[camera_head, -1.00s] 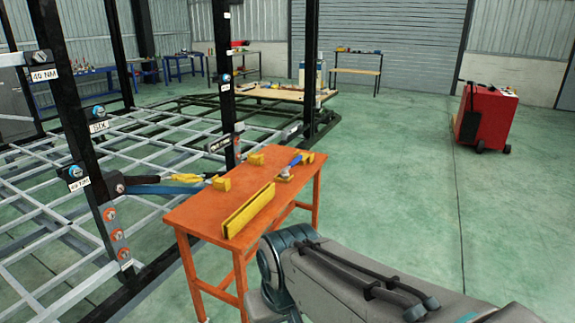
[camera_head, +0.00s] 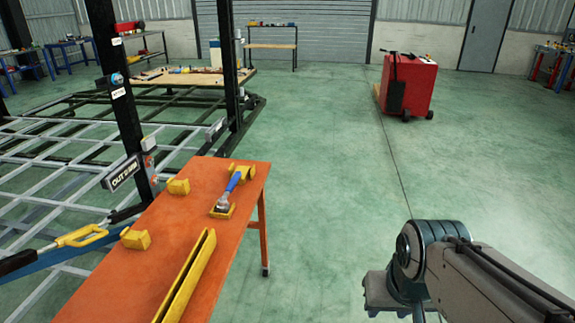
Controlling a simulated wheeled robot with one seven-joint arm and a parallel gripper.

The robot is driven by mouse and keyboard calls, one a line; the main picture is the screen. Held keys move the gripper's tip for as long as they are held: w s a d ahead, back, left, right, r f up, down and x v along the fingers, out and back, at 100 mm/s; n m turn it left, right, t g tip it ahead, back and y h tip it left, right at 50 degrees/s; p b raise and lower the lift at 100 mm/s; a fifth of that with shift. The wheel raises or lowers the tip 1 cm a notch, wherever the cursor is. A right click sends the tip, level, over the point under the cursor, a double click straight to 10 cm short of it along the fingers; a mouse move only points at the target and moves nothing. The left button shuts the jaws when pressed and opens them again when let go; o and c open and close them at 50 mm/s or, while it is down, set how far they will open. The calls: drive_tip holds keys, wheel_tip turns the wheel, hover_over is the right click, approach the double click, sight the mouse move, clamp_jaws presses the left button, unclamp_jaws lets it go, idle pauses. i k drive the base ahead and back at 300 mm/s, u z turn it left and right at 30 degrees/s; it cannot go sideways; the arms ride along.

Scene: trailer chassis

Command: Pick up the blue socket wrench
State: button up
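The blue socket wrench (camera_head: 235,182) lies on the orange table (camera_head: 128,277) toward its far end. Its blue handle points up and right, and its metal head rests on a small yellow block (camera_head: 222,212). The handle's upper end is at a second yellow block (camera_head: 243,171). My arm (camera_head: 470,275) reaches in from the lower right, to the right of the table and apart from it. My gripper's fingers are not visible in this view.
A long yellow channel (camera_head: 186,278) lies along the table's near right side. Two yellow blocks, one at the left edge (camera_head: 178,187) and one nearer (camera_head: 135,239), also sit there. A metal chassis frame (camera_head: 55,187) stands left. Green floor right of the table is clear up to a red cart (camera_head: 409,88).

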sight(223, 206)
drive_tip(key=i, duration=1.45)
drive_tip(key=u, duration=0.8)
drive_tip(key=i, duration=0.5)
drive_tip(key=u, duration=0.25)
